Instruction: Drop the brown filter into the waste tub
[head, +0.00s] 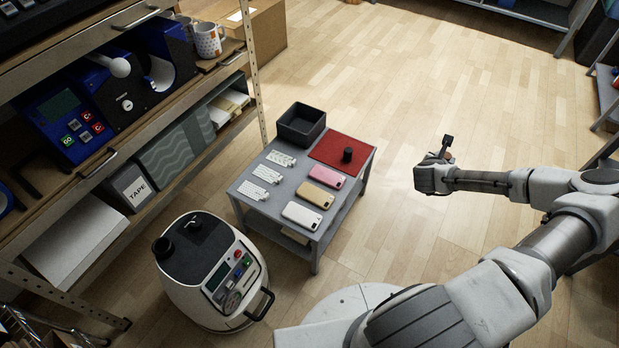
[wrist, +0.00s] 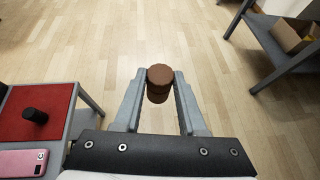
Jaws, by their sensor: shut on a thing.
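The brown filter (wrist: 158,76) is a short brown round piece between the fingertips of my gripper (wrist: 158,88) in the wrist view. My gripper is shut on it, and bare floor lies beneath. In the head view my gripper (head: 447,152) is in the air to the right of the low grey table, and only a small brownish bit of the filter shows there. A dark open square tub (head: 301,113) stands on the table's far left corner, away from my gripper. It looks empty; no label tells whether it is the waste tub.
The grey table (head: 243,189) bears a red mat (head: 326,146), a black cylinder (head: 347,155), several phones (head: 301,215) and white strips (head: 267,174). A white machine (head: 208,274) stands before it, shelving (head: 150,170) at left. Floor around my gripper is clear.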

